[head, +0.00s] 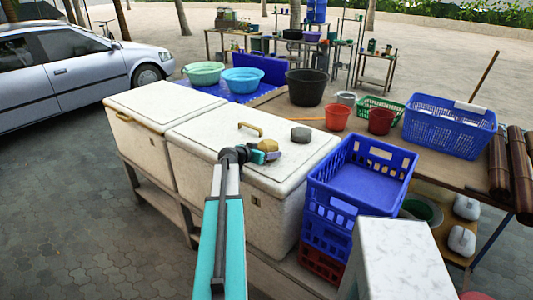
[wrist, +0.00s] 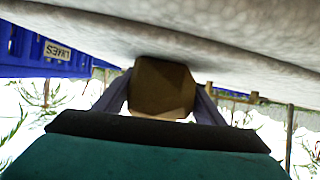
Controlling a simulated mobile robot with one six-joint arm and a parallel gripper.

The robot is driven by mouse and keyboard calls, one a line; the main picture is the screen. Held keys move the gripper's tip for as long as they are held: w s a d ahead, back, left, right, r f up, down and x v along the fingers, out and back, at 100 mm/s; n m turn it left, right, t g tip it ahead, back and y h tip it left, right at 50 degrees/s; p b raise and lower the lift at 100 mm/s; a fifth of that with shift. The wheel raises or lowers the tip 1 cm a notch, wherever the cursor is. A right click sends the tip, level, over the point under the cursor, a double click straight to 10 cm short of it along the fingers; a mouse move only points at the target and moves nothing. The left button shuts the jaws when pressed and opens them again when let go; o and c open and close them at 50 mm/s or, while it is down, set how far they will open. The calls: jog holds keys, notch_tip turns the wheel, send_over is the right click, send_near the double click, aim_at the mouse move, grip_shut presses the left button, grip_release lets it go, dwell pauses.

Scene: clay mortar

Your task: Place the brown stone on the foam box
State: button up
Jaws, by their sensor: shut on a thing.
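My gripper (head: 267,151) is shut on the brown stone (head: 268,145), over the top of the right-hand white foam box (head: 215,128). In the wrist view the brown stone (wrist: 162,90) sits between the two fingers. The foam box's pale lid (wrist: 230,45) fills the upper part of that view, close against the stone, with a dark shadow there. I cannot tell whether the stone touches the lid.
A second foam box (head: 150,105) stands left. Blue crates (head: 362,170) stand right. The lid's left part is clear.

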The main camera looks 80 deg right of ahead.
jog(key=o, duration=2)
jog(key=shift+a+r, duration=0.1)
jog(key=b+v, duration=0.3)
jog(key=v, duration=0.8)
jog(key=shift+w+a+r+b, duration=0.15)
jog(key=shift+w+a+b, duration=0.05)
jog(key=shift+a+b, duration=0.15)
